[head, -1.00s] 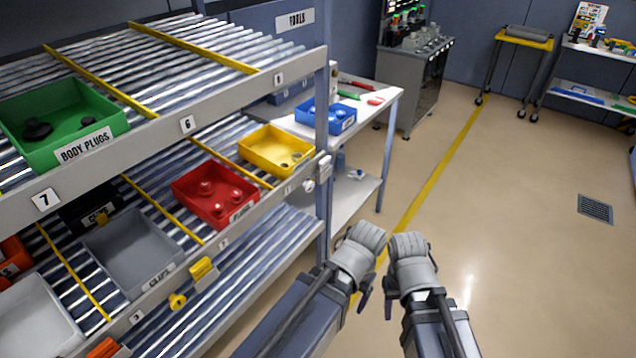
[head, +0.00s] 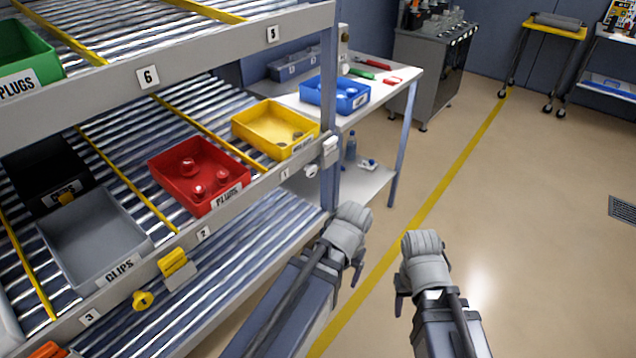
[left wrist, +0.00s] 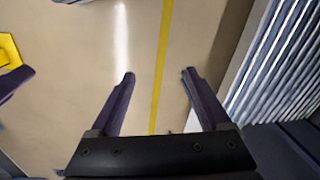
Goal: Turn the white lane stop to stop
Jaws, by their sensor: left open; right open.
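The white lane stop (head: 330,151) is on the front rail of the middle shelf, at the right end by lane label 1 and the rack's upright post. It has a white upright tab, with a round white knob (head: 311,171) just below left. My left gripper (head: 346,254) is below and slightly right of it in the head view, apart from it and partly hidden by its own wrist. In the left wrist view it is open and empty (left wrist: 157,75) over floor. My right gripper (head: 428,282) is farther right over the floor, open, its fingers mostly hidden.
A yellow lane stop (head: 173,263) is by label 2. Yellow (head: 265,143), red (head: 178,192) and grey (head: 85,262) bins lie on the rollers. A white table (head: 398,92) with a blue bin (head: 318,98) stands behind the rack.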

